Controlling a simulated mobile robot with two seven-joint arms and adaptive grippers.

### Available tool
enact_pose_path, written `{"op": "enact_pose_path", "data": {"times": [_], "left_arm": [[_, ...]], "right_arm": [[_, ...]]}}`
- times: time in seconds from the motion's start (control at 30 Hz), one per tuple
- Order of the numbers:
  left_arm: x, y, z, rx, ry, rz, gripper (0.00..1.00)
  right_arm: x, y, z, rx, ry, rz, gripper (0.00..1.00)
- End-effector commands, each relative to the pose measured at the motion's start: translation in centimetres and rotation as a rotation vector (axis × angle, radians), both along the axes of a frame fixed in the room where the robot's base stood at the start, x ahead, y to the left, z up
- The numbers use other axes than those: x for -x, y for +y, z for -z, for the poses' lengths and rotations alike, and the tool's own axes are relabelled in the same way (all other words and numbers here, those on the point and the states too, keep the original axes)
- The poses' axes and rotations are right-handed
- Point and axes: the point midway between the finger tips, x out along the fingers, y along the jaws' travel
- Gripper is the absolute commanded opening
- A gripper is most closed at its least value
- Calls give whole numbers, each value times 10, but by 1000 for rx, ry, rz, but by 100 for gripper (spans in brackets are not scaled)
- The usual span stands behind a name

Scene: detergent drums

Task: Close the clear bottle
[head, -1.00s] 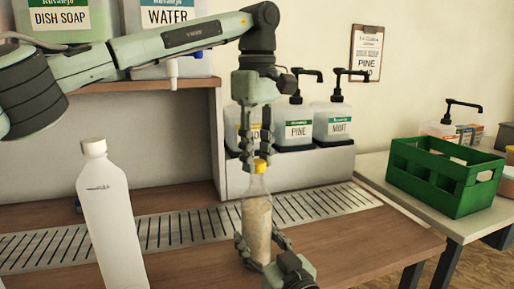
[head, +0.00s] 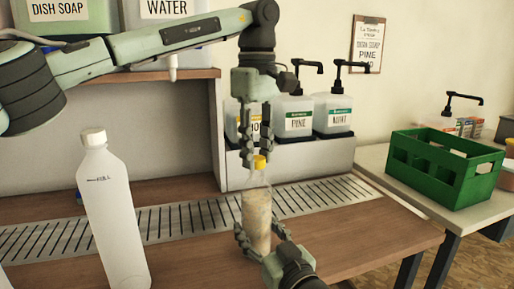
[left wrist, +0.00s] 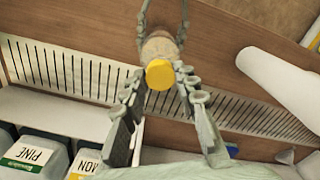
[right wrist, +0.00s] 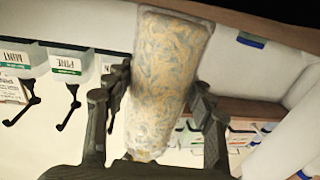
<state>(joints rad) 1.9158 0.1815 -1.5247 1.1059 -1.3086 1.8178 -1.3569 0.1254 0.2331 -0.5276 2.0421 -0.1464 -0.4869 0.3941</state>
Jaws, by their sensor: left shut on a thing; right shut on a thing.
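The clear bottle (head: 256,213) stands upright, with pale, mottled contents. A yellow cap (head: 260,162) is at its top; the cap also shows in the left wrist view (left wrist: 160,74). My left gripper (head: 256,160) comes down from above and is shut on the yellow cap. My right gripper (head: 259,243) is shut on the lower part of the bottle, with a finger on either side; the bottle fills the middle of the right wrist view (right wrist: 172,80). Whether the cap is seated on the neck or just above it, I cannot tell.
A tall white bottle (head: 112,210) stands at the left. Pump jugs (head: 333,115) are in a rack behind. A green crate (head: 445,175) sits on the side table at the right. A slotted metal strip (head: 190,222) crosses the wooden counter.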

Motion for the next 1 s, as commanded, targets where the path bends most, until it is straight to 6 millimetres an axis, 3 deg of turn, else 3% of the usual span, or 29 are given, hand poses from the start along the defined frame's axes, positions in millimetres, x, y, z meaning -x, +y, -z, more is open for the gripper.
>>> {"op": "enact_pose_path", "data": {"times": [0.27, 0.37, 0.8, 1.0], "left_arm": [[0, 0, 4, 0, 0, 7, 21], [0, 0, 4, 1, 1, 89, 21], [0, 0, 4, 1, -1, 1134, 21], [0, 1, 4, -1, 0, 1390, 21]], "right_arm": [[0, 0, 0, 0, 0, 0, 0], [0, 0, 0, 0, 0, 0, 0], [0, 0, 0, 0, 0, 0, 0], [0, 0, 0, 0, 0, 0, 0]]}}
